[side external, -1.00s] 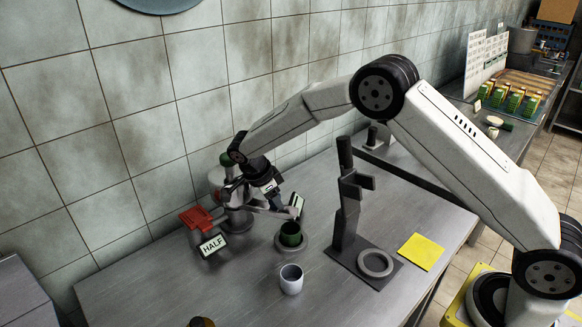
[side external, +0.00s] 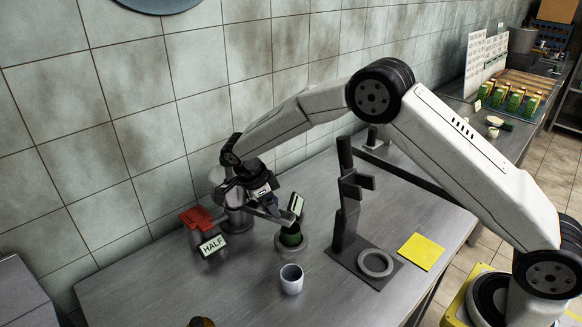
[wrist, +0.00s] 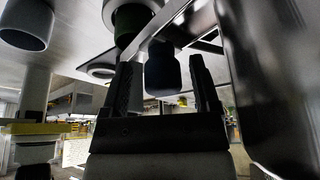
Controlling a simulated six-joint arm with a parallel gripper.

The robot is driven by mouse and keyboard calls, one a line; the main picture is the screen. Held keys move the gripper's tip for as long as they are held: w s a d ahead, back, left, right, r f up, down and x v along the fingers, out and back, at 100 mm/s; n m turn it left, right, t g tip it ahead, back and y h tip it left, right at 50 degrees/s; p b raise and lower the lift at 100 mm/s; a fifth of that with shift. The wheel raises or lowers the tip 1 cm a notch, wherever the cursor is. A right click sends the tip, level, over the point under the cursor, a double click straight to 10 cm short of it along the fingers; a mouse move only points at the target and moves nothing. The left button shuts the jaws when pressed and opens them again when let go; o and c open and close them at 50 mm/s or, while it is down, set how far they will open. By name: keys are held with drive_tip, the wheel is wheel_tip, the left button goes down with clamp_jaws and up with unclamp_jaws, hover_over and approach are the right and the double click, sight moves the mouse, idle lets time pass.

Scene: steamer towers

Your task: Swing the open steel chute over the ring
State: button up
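The steel chute (side external: 268,213) appears as a grey arm reaching from the post at the left towards the ring; my gripper partly hides it. The grey ring (side external: 290,248) lies on the table with a green cup (side external: 291,237) standing in it. My gripper (side external: 262,196) is low beside the post, to the left of the ring. In the wrist view, my gripper's fingers (wrist: 162,85) stand apart on both sides of a dark rounded knob (wrist: 162,70), with gaps showing. I cannot tell whether the knob belongs to the chute.
A HALF sign (side external: 213,245) and a red part (side external: 196,217) are at the left. A pale cup (side external: 291,279) stands in front of the ring. A dark upright stand (side external: 347,215) with a flat ring (side external: 376,263) is to the right, near a yellow sheet (side external: 421,251).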

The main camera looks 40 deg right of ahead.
drive_tip(key=shift+r, duration=0.15)
drive_tip(key=v, duration=0.7)
drive_tip(key=shift+r, duration=0.2)
